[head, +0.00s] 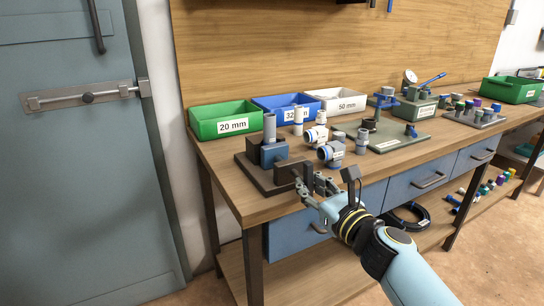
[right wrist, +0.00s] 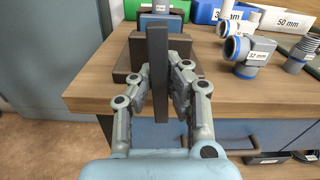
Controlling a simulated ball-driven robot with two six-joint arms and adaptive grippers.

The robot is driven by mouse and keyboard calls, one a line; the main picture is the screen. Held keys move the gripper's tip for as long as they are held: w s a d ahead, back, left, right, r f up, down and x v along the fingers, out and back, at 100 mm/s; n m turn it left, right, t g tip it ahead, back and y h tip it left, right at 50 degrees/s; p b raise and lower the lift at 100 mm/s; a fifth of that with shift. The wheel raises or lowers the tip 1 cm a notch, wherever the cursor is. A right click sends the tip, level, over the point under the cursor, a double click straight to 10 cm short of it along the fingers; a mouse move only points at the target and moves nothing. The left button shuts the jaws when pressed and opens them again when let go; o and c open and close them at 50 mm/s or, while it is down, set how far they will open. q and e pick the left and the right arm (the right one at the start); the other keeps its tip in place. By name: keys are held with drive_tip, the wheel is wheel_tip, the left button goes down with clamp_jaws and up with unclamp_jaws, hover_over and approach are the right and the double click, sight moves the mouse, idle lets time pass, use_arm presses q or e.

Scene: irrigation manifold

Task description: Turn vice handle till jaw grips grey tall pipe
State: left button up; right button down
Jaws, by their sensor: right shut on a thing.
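The vice (head: 252,173) sits on a dark base at the bench's left front corner. Its blue jaw block (head: 274,154) is in front of the grey tall pipe (head: 270,126), which stands upright; whether they touch is hidden. The vice handle (head: 307,172) is a dark flat bar on the vice's front side. It stands upright in the right wrist view (right wrist: 158,60). My right gripper (head: 312,187) is shut on the handle, with a finger on each side of the bar in the right wrist view (right wrist: 163,90). My left gripper is not in view.
Blue-collared grey fittings (head: 331,153) stand close right of the vice. Green (head: 225,121), blue (head: 288,105) and white (head: 337,102) bins line the back. A green board (head: 398,138) lies farther right. Drawers (head: 300,232) are below the bench edge.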

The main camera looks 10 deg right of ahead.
drive_tip(key=m, duration=0.2)
drive_tip(key=shift+m+p, duration=0.3)
drive_tip(key=shift+p, duration=0.1)
drive_tip(key=shift+s+f+m, duration=0.1)
drive_tip(key=shift+f+m, duration=0.05)
drive_tip(key=shift+m, duration=0.15)
drive_tip(key=shift+m+p, duration=0.5)
drive_tip(key=shift+m, duration=1.5)
